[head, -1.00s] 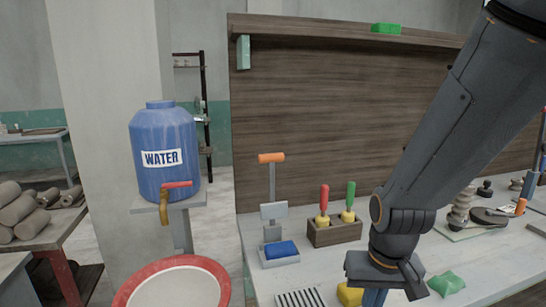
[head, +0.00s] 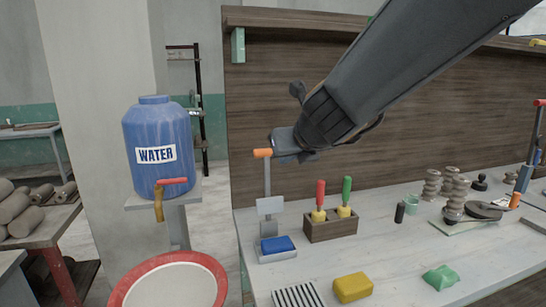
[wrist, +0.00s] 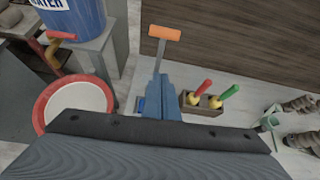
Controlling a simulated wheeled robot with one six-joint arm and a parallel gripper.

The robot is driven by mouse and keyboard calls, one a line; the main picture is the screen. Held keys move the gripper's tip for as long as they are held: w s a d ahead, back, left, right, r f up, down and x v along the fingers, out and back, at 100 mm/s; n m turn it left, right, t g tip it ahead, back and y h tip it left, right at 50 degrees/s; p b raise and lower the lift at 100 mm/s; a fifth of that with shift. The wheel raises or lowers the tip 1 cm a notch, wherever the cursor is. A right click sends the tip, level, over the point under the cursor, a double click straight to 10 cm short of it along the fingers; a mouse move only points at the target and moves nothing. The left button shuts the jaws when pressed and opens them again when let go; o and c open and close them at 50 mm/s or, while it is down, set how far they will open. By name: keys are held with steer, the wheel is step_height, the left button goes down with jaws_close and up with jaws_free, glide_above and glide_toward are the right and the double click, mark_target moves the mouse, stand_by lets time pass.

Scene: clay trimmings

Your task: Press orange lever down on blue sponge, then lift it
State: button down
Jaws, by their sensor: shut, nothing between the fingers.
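The orange lever (head: 262,153) stands upright, an orange crossbar on a thin grey shaft with a grey plate partway down. The blue sponge (head: 277,244) lies on the pale base at its foot. My gripper (head: 280,143) is shut and empty, raised close to the orange crossbar on its right; whether they touch I cannot tell. In the wrist view the shut blue-grey fingers (wrist: 178,68) are below the orange crossbar (wrist: 165,33) in the picture and hide the lower lever. Only a bit of the sponge (wrist: 141,104) shows left of the fingers.
A wooden block (head: 334,229) with red- and green-handled tools stands right of the lever. A yellow block (head: 353,288) and a green lump (head: 441,278) lie on the worktop. A blue water barrel (head: 156,150) stands left. A wooden panel (head: 400,120) rises behind.

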steer(key=w+a+f+b, duration=0.1)
steer(key=w+f, duration=0.1)
steer(key=w, duration=0.4)
steer(key=w+a+f+b, duration=0.2)
steer(key=w, duration=0.4)
steer(key=shift+a+m, duration=0.3)
steer(key=shift+a+f, duration=0.1)
